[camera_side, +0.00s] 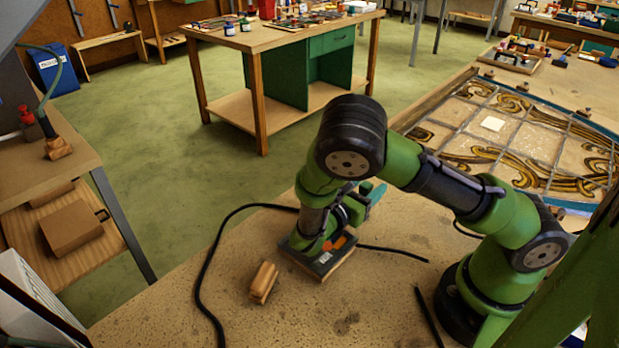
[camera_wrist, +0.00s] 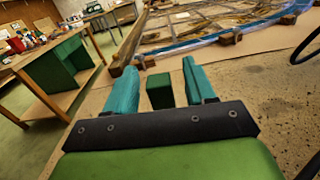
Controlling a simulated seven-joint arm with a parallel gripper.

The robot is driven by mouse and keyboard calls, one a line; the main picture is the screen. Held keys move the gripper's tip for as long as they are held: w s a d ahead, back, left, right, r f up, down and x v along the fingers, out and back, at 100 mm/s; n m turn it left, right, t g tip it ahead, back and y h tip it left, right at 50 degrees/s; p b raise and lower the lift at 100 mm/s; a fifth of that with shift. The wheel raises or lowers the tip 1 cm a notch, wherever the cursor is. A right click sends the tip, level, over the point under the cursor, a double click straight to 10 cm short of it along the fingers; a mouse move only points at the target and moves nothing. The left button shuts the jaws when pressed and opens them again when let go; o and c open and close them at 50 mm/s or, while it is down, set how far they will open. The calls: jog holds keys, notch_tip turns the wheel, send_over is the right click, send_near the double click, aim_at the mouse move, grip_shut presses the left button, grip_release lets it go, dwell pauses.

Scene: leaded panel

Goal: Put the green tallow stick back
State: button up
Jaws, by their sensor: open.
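A dark green block (camera_wrist: 160,90), which looks like the green tallow stick, shows between my fingers in the wrist view, with a gap on each side. My gripper (camera_wrist: 160,78) is open, with teal fingers apart. In the side view my gripper (camera_side: 376,192) is above the bench, its teal fingertips partly hidden by my arm. I cannot tell the stick apart from my green arm there. A dark-topped holder (camera_side: 321,262) with a white label and an orange piece (camera_side: 347,243) stands just below my wrist, partly hidden by my arm.
A wooden block (camera_side: 263,282) lies left of the dark-topped holder. Black cables (camera_side: 205,262) run across the bench (camera_side: 180,315). The leaded panel (camera_side: 520,135) lies at the right, with wooden blocks by its edge. A workbench (camera_side: 270,40) with a green cabinet stands behind.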

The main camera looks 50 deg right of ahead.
aim_at(363, 189)
jog(key=a, duration=0.6)
jog(key=shift+a, duration=0.55)
jog(key=shift+s+r, duration=0.1)
jog(key=shift+s+r+m+g+y, duration=0.15)
jog(key=shift+s+m+g+y, duration=0.05)
jog(key=shift+m+g+y, duration=0.35)
jog(key=s+a+r+m+t+y, duration=0.1)
jog(key=s+r+m+t+y, duration=0.2)
jog(key=r+m+y, duration=0.6)
jog(key=s+a+r+m+t+y, duration=0.2)
jog(key=s+r+m+t+y, duration=0.2)
jog(key=r+m+y, duration=0.5)
jog(key=shift+s+a+r+m+t+y, duration=0.25)
jog(key=shift+r+m+t+y, duration=0.3)
jog(key=shift+m, duration=0.7)
jog(key=shift+f, duration=0.15)
